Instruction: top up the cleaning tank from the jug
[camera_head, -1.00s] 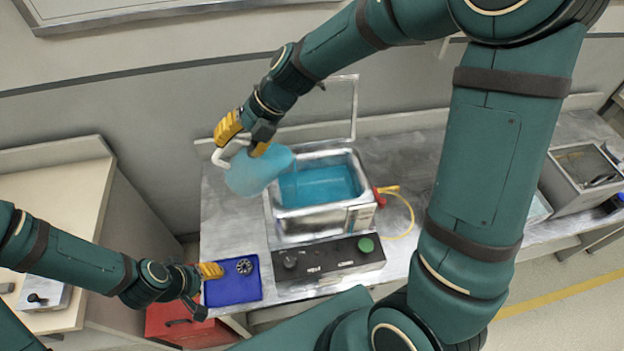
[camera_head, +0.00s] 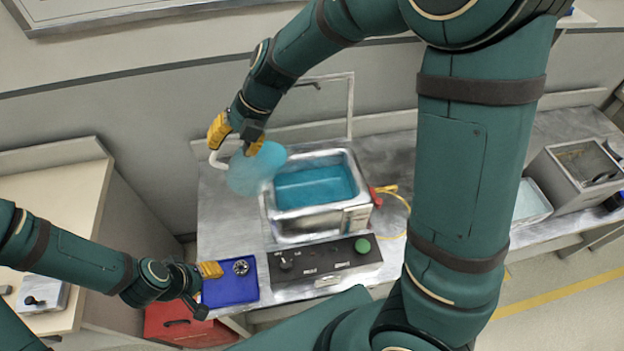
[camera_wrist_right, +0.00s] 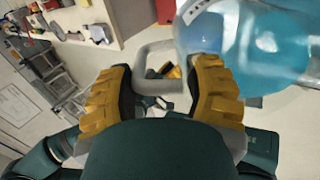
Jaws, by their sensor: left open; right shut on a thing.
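The cleaning tank (camera_head: 345,212) is an open metal box with blue liquid (camera_head: 315,186) in it, on the bench in the head view. The jug (camera_head: 262,172) is clear with blue liquid inside and a pale handle. It is held above the bench at the tank's left side. My right gripper (camera_head: 233,140) is shut on the jug's handle (camera_wrist_right: 155,72); the yellow fingers close around it in the wrist view. My left gripper (camera_head: 205,285) is open, beside the left edge of the blue tray (camera_head: 230,291). Whether the jug touches the tank's rim cannot be told.
A control panel (camera_head: 325,262) with a green button fronts the tank. The blue tray holds a small round metal part (camera_head: 240,267). A raised lid frame (camera_head: 350,100) stands behind the tank. A yellow cable lies at its right. A second metal basin (camera_head: 575,177) stands farther right.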

